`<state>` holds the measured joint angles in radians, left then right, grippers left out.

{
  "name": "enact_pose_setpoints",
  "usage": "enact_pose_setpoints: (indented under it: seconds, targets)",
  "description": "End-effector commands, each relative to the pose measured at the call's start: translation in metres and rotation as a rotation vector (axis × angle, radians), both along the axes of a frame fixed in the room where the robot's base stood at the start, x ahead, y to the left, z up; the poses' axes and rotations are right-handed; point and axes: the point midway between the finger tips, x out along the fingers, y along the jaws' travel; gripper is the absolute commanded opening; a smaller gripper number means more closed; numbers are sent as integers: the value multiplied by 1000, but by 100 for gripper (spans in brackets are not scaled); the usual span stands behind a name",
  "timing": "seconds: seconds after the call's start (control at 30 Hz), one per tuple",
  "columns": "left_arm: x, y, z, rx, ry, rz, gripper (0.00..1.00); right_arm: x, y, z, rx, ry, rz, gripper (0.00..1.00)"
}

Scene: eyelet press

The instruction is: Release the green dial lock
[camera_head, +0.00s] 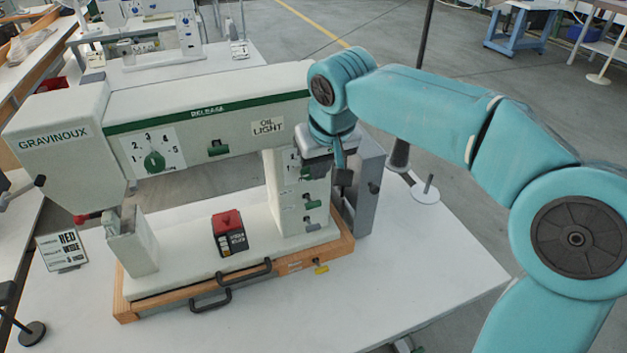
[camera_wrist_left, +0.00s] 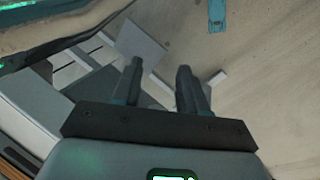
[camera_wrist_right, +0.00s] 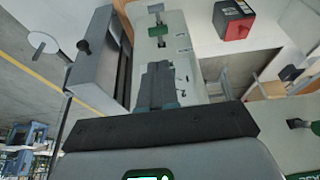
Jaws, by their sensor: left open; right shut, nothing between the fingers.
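A green dial (camera_head: 154,160) sits on a white numbered plate on the front of the GRAVINOUX press (camera_head: 52,140). A green latch (camera_head: 217,148) is to its right, below the RELEASE stripe. Several small green controls (camera_head: 312,203) are on the press's right post; one green control (camera_wrist_right: 158,30) also shows in the right wrist view, ahead of the fingers. Which part is the lock is unclear. My right gripper (camera_head: 343,176) is shut and empty beside the post's upper right side; its fingers (camera_wrist_right: 158,84) are together. My left gripper (camera_wrist_left: 158,86) is open and empty, outside the head view.
A red-topped black box (camera_head: 229,233) stands on the press bed. A grey cabinet (camera_head: 365,185) stands close behind the right post. Black handles (camera_head: 210,301) stick out in front of the wooden base (camera_head: 127,308). The white table (camera_head: 420,255) is clear at right.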

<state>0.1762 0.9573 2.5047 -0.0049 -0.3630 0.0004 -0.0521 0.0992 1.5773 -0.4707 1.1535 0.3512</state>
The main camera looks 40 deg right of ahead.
Motion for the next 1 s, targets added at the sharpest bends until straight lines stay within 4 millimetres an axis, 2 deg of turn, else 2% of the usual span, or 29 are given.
enact_pose_setpoints:
  seconds: [0.3,0.5,0.67,1.0]
  targets:
    - [0,0,0,0,0,0,43,20,-5,-55,0,6,0,0]
    - [0,0,1,0,0,0,43,31,-7,-80,-1,5,-1,0]
    - [0,0,2,0,0,0,43,34,-7,-88,1,3,0,0]
    - [0,0,1,0,0,0,43,35,-7,-89,0,1,0,0]
